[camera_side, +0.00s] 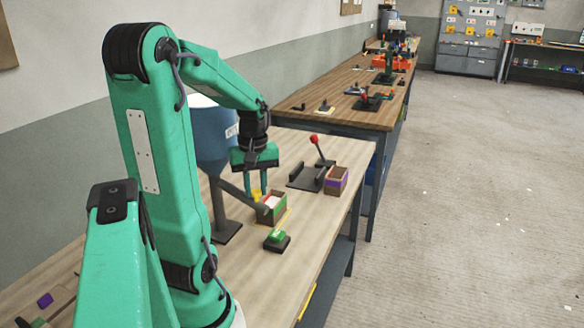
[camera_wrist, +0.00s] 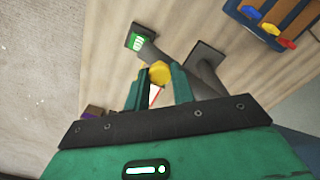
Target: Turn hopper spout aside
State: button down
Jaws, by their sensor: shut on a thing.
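The blue hopper (camera_side: 208,135) stands behind my arm on a dark post, partly hidden. Its grey spout (camera_side: 236,193) slopes down to the right, its lower end at the small open box (camera_side: 276,216). The box has pale contents and sits by a yellow outline on the bench. A yellow knob (camera_side: 256,193) is on the spout; it also shows in the wrist view (camera_wrist: 158,73). My gripper (camera_side: 262,194) points down, its fingers shut on the knob. In the wrist view the knob lies between the fingertips (camera_wrist: 160,80), with the spout (camera_wrist: 152,52) beyond it.
A green-topped block (camera_side: 277,236) sits in front of the box. A dark bracket (camera_side: 303,178) with a red-knobbed lever (camera_side: 314,139) and a box with a purple label (camera_side: 336,181) stand to the right. The bench's right edge is close. Another bench with tools stands behind.

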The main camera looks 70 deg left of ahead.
jog(key=shift+s+d+m, duration=0.45)
jog(key=shift+s+m, duration=0.25)
jog(key=shift+m, duration=0.05)
jog(key=shift+s+d+m, duration=0.45)
jog(key=shift+s+m, duration=0.25)
jog(key=shift+m, duration=0.05)
jog(key=c, duration=1.2)
grip_release()
jog(key=shift+o, duration=0.2)
notch_tip(320, 180, up, 8)
jog(key=w+d+m+t, duration=0.2)
jog(key=w+d+m, duration=0.1)
jog(key=d+m, duration=0.4)
jog(key=w+d+m+t, duration=0.3)
jog(key=d+m, duration=0.3)
jog(key=d, duration=0.8)
jog(key=shift+f+m+t, duration=0.15)
jog(key=shift+m+t, duration=0.15)
jog(key=shift+m, duration=0.1)
jog(key=shift+w, duration=0.1)
